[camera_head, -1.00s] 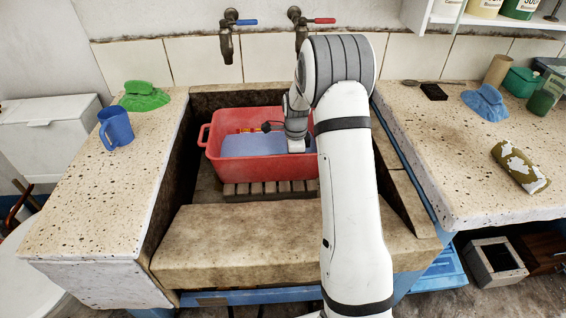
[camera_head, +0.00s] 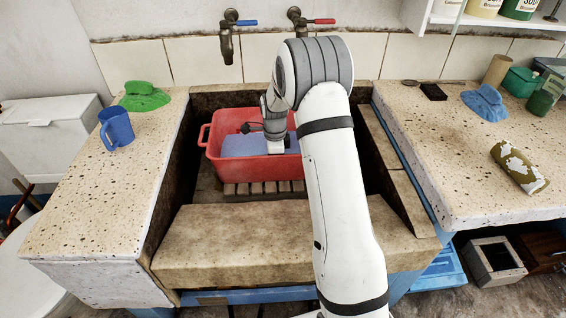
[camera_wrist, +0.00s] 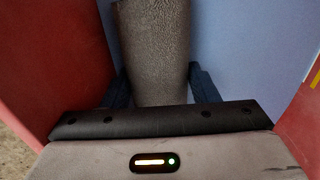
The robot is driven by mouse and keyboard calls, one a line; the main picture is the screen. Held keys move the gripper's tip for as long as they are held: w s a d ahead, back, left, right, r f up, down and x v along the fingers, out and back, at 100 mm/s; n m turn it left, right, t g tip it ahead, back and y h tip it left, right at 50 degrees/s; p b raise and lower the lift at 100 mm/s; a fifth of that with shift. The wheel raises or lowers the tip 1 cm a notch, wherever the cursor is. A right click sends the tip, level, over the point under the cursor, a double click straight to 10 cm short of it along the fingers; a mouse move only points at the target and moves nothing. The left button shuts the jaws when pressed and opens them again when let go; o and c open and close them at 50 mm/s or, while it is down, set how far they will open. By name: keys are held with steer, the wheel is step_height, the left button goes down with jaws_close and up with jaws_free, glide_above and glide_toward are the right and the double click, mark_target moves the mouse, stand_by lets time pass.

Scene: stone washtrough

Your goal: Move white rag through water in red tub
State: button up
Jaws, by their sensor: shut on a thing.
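The red tub (camera_head: 226,170) stands in the stone trough and holds blue water (camera_head: 240,146). My gripper (camera_head: 276,147) is down inside the tub, near its middle to right part; the arm hides the tub's right end. In the wrist view, my gripper (camera_wrist: 160,88) is shut on a grey, finely textured thing, seemingly the white rag (camera_wrist: 152,45), which stands out between the two dark fingers. Blue water (camera_wrist: 235,45) lies around it, with red tub walls at both sides. In the head view the rag is hidden, and how deep it sits cannot be told.
Two taps (camera_head: 228,40) hang on the wall above the trough. A blue mug (camera_head: 116,128) and green cloth (camera_head: 143,97) are on the left counter. A blue cloth (camera_head: 485,102) and mottled roll (camera_head: 519,167) lie on the right counter. A wooden slatted rack (camera_head: 262,189) is under the tub.

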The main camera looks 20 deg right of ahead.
step_height(320, 180, up, 14)
steer(key=p, duration=0.9)
steer(key=shift+r, duration=0.15)
stand_by(1.8)
